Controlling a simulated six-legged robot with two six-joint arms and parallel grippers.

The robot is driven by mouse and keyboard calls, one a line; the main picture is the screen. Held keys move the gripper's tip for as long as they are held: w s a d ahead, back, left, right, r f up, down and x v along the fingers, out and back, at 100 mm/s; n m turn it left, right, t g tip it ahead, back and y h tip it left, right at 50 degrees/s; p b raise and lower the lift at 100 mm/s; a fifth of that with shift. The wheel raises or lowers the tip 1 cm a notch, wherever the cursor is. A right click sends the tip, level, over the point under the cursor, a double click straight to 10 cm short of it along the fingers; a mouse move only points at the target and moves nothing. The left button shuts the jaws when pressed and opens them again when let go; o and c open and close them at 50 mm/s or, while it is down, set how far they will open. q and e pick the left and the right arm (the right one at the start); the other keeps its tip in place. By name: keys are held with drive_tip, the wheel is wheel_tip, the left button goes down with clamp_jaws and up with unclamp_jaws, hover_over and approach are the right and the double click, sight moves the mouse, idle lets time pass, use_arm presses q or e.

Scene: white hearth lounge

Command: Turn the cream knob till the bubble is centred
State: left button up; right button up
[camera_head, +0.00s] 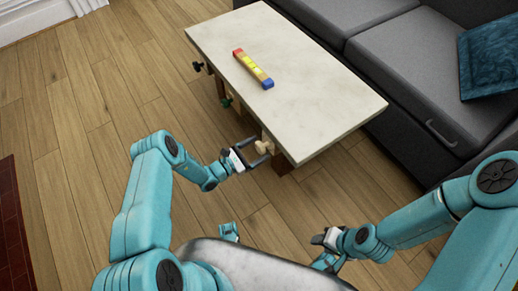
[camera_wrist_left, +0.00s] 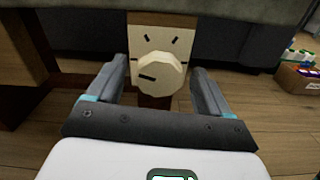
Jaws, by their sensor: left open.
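The cream knob (camera_head: 264,146) sticks out below the near edge of the pale tabletop (camera_head: 320,120). In the left wrist view it is a faceted knob (camera_wrist_left: 158,74) on a cream plate with dark marks. My left gripper (camera_head: 259,153) is open, its fingers either side of the knob with gaps showing; it does not grip it. A level bar (camera_head: 253,69) with red and blue ends and a yellow middle lies on the tabletop. Its bubble is too small to place. My right gripper (camera_head: 322,240) is low, away from the table; its jaws are unclear.
A black knob (camera_head: 198,66) and a green knob (camera_head: 226,102) sit along the same table side. A grey sofa (camera_head: 410,62) stands close behind the table. A box of coloured items (camera_wrist_left: 298,78) is on the floor. Wood floor (camera_head: 90,110) is clear at left.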

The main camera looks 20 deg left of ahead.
use_arm(q)
drive_tip(key=shift+w+d, duration=0.4)
drive_tip(key=shift+w, duration=0.1)
drive_tip(key=c, duration=1)
